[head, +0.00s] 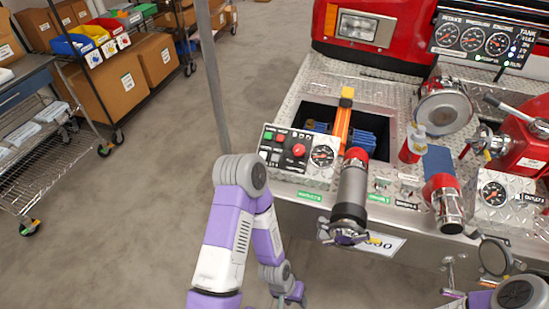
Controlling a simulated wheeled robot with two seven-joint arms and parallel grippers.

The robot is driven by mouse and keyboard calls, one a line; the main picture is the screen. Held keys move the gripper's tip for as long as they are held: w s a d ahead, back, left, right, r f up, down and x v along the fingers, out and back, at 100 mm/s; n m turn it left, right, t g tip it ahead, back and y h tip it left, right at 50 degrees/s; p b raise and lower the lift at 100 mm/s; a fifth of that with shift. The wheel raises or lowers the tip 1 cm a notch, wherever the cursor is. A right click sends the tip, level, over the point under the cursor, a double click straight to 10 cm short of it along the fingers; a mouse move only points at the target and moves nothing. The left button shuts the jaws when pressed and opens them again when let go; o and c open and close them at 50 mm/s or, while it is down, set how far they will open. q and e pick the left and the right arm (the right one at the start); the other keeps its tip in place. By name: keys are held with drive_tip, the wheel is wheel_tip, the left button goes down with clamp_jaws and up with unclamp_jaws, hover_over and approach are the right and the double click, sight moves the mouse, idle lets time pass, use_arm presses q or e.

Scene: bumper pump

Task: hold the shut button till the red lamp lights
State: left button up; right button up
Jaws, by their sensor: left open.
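A control panel (288,171) sits on the bumper's left part. I cannot make out a lit red lamp. My left gripper (276,303) is low at the bottom edge, partly cut off, open and empty. It is below and in front of the bumper, well apart from the panel. My right gripper is out of view; part of that arm shows at the bottom right.
A hose nozzle (350,190) juts over the bumper edge right of the panel. An orange tool (343,120) stands in the open well. A capped outlet (444,203) and a second gauge panel (507,190) are at the right. A grey pole (212,80) rises left of the bumper.

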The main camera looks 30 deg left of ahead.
use_arm(q)
clamp_jaws()
idle(1.4)
